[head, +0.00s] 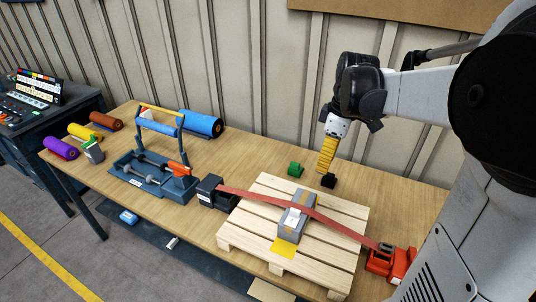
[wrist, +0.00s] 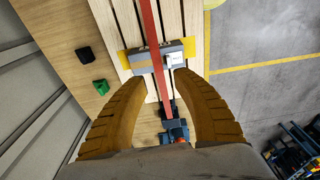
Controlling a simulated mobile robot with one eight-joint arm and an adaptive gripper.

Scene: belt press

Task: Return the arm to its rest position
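My arm (head: 425,95) reaches in from the right in the head view, bent down at the wrist. My gripper (head: 324,172) hangs with its yellow ribbed fingers pointing down, above the back of the table near a small black block (head: 328,181). In the wrist view my gripper (wrist: 161,77) has its two fingers apart with nothing held between them. Through the gap, farther below, show a red strap (wrist: 158,70) and a grey block (wrist: 148,56) under it. No marker of a rest position shows.
A wooden pallet (head: 232,236) carries the grey block, with the strap running across it to a red ratchet (head: 390,262). A green block (head: 295,169) lies behind the pallet. A blue press frame (head: 150,180) and coloured rolls (head: 202,123) stand left. A ribbed wall (head: 260,80) rises behind the table.

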